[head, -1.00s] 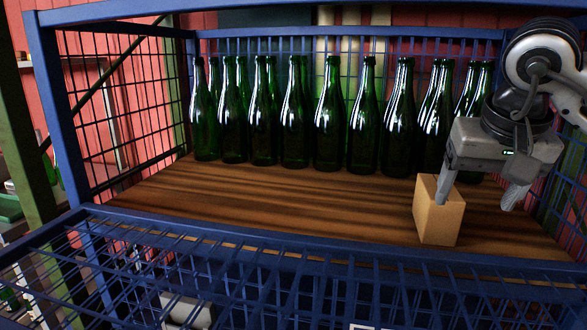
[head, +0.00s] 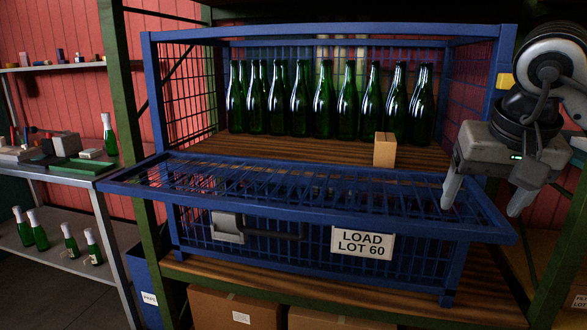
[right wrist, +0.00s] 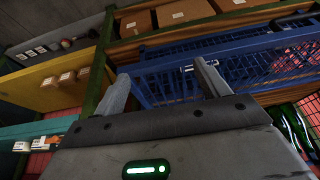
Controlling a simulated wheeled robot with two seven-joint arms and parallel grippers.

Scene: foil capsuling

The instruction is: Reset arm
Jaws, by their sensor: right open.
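My right gripper (head: 487,205) is in front of the right side of the blue wire crate (head: 310,250), with its two fingers apart and nothing between them. In the right wrist view the gripper (right wrist: 165,85) also shows spread, empty fingers, with the blue mesh behind them. The crate's front flap (head: 180,172) is folded down. Several green bottles (head: 322,100) stand in rows at the back of the crate. A small tan block (head: 385,149) stands on the crate's wooden floor, apart from the gripper. My left gripper is not in view.
A sign (head: 362,243) reading "LOAD LOT 60" hangs on the crate front. Cardboard boxes (head: 235,309) sit below. At left, a workbench (head: 75,178) holds small items and a bottle, with several foil-topped bottles on its lower shelf. The floor (head: 60,295) at lower left is clear.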

